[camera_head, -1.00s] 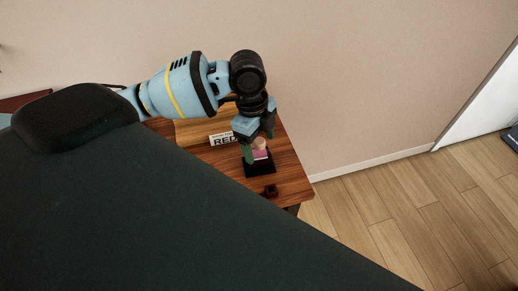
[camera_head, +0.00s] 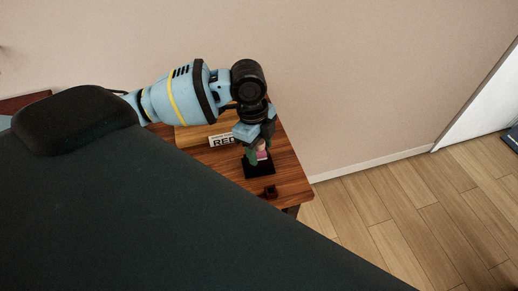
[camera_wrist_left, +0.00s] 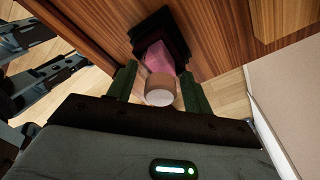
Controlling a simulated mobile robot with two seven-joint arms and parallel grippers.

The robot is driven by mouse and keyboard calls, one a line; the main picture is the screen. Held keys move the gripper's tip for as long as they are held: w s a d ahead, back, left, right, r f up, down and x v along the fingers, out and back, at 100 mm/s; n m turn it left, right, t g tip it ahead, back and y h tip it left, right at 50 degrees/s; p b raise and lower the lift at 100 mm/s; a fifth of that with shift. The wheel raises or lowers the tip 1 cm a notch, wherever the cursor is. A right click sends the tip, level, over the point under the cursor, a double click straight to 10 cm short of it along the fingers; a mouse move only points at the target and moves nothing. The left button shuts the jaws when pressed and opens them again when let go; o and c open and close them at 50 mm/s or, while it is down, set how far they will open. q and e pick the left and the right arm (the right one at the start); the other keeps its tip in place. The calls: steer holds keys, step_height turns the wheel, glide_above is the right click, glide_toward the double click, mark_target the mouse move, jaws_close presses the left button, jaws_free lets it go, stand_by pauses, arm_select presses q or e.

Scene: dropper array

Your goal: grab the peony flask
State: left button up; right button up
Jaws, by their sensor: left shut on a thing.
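The peony flask (camera_head: 262,156) is a small pink flask with a pale round cap, standing on a black square base (camera_head: 259,169) near the table's right end. In the left wrist view the pink flask (camera_wrist_left: 160,57) shows its pale cap towards the camera, with the black base (camera_wrist_left: 160,27) behind it. My left gripper (camera_head: 256,153) comes down from above and is shut on the flask, with one green finger on each side of it. In the wrist view the fingers (camera_wrist_left: 160,88) flank the cap and neck. My right gripper is not in view.
A white sign reading "RED" (camera_head: 221,140) stands on the wooden table (camera_head: 291,178) left of the flask. A small dark object (camera_head: 270,191) sits near the table's front edge. The wall (camera_head: 380,80) is close behind. A large dark surface covers the lower left.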

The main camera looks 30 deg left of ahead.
arm_select(q)
steer(key=shift+r, duration=0.1)
step_height(320, 180, up, 10)
steer(key=shift+f+p, duration=0.1)
steer(key=shift+p, duration=0.2)
